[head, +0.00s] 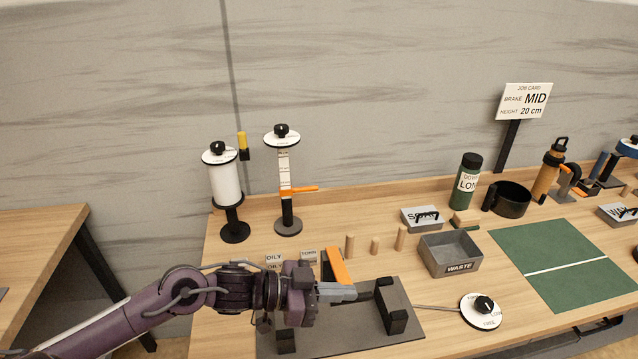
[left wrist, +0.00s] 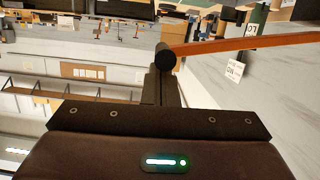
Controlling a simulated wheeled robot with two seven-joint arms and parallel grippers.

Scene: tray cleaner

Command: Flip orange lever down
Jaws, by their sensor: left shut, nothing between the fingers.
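The orange lever (head: 338,266) slants up and back from beside my left gripper in the head view; its lower end is hidden behind the gripper. It also shows as a long orange bar (left wrist: 245,43) in the left wrist view, running right from a dark round piece (left wrist: 165,57). A dark fixture plate (head: 405,340) with black blocks lies under my gripper. My left gripper (head: 350,292) is shut and empty, above the plate and close to the lever's lower part. I cannot tell whether they touch. My right gripper is not in view.
A round dial (head: 481,311) sits right of the plate. A grey waste bin (head: 449,254) and several wooden pegs (head: 350,246) stand behind. A stand (head: 288,222) with an orange pointer (head: 300,190) is at back left. A green mat (head: 560,240) lies at right.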

